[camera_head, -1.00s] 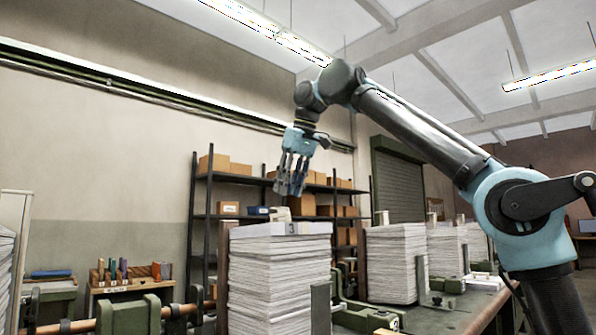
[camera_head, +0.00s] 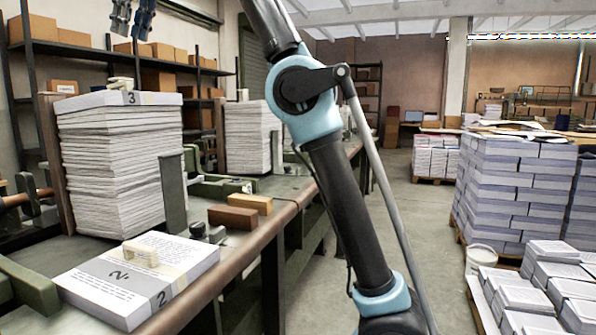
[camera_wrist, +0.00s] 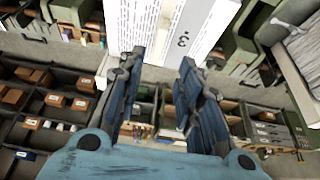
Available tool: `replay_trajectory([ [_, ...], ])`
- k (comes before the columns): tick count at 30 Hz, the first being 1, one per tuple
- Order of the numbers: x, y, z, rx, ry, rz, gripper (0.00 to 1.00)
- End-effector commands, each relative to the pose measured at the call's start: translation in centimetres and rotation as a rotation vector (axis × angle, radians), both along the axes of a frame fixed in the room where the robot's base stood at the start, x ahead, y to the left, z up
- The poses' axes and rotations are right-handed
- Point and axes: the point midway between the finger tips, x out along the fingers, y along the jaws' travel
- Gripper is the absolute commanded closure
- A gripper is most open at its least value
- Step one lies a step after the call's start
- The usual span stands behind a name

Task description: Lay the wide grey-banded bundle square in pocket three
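A tall paper stack (camera_head: 118,150) stands at the left in the head view. Its top bundle (camera_head: 85,102), marked 3, has a grey band and a small cream block on top. In the front, a white bundle (camera_head: 195,252) marked 2 lies flat on the bench with a wide grey band (camera_head: 120,277) and a cream block (camera_head: 140,254). My gripper (camera_head: 133,20) is above the stack, cut off by the top edge. In the wrist view its fingers (camera_wrist: 172,75) are apart and empty. Beyond them is a printed white sheet surface (camera_wrist: 180,25) with a 3.
Green dividers (camera_head: 172,192) stand along the bench. Tan and brown blocks (camera_head: 240,210) lie near its front edge. A second paper stack (camera_head: 248,138) stands farther back.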

Motion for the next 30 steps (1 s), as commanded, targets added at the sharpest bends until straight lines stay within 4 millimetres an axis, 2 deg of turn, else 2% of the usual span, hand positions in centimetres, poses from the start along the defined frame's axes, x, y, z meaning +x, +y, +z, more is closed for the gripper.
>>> replay_trajectory([
  [5, 1.4, -0.7, -0.2, -0.004, 0.001, -0.026, 0.67],
  [8, 4.1, -2.3, -0.7, -0.011, 0.003, -0.074, 0.67],
  [14, 10.4, -7.7, -3.6, -0.032, 0.011, -0.208, 0.67],
  [21, 16.0, -16.0, -9.4, -0.055, 0.026, -0.372, 0.67],
  [26, 18.2, -22.2, -14.5, -0.069, 0.038, -0.480, 0.67],
  [30, 19.0, -27.8, -19.7, -0.080, 0.051, -0.574, 0.67],
])
